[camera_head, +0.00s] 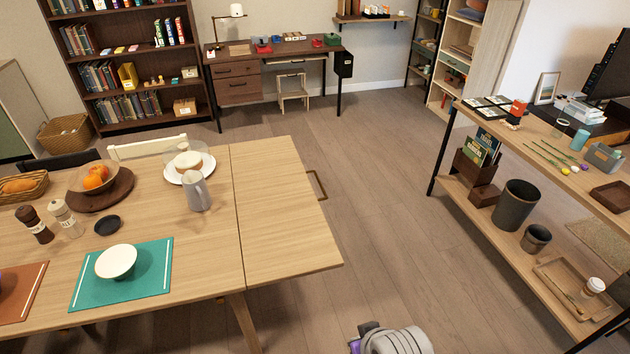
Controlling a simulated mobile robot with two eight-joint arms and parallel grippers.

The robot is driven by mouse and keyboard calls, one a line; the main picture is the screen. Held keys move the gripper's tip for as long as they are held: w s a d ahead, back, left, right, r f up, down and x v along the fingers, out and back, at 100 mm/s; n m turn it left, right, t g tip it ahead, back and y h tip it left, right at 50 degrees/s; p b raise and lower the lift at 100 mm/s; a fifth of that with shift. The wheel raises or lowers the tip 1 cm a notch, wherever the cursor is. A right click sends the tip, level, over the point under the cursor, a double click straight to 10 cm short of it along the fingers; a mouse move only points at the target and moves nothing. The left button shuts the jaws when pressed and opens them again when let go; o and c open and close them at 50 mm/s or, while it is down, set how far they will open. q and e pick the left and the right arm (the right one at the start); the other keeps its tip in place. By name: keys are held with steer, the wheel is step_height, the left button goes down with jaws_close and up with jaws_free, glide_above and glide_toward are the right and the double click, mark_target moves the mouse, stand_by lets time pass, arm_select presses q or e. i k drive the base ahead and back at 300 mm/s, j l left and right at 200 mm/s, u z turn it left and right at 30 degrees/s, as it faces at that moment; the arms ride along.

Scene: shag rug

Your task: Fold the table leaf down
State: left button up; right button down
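The wooden table leaf (285,212) is at the right end of the dining table (190,255). It is up and level with the tabletop, with a thin seam between them. A bronze-coloured handle (322,187) sticks out from the leaf's right edge. The leaf's top is bare.
A teal placemat (122,282) bears a white bowl (116,262). Wooden floor is open between the leaf and the shelf table (520,160) at right.

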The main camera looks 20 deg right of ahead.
mark_target(285, 234)
steer(key=l+u, duration=0.15)
steer(key=l, duration=0.6)
steer(key=k+l+u, duration=0.1)
steer(key=l, duration=0.6)
steer(key=k+l+u, duration=0.15)
steer(key=l, duration=0.55)
steer(key=i+l+u, duration=0.1)
steer(key=i+l, duration=0.2)
steer(key=i+j, duration=0.25)
steer(key=i, duration=0.2)
steer(key=i+j, duration=0.25)
steer(key=i, duration=0.2)
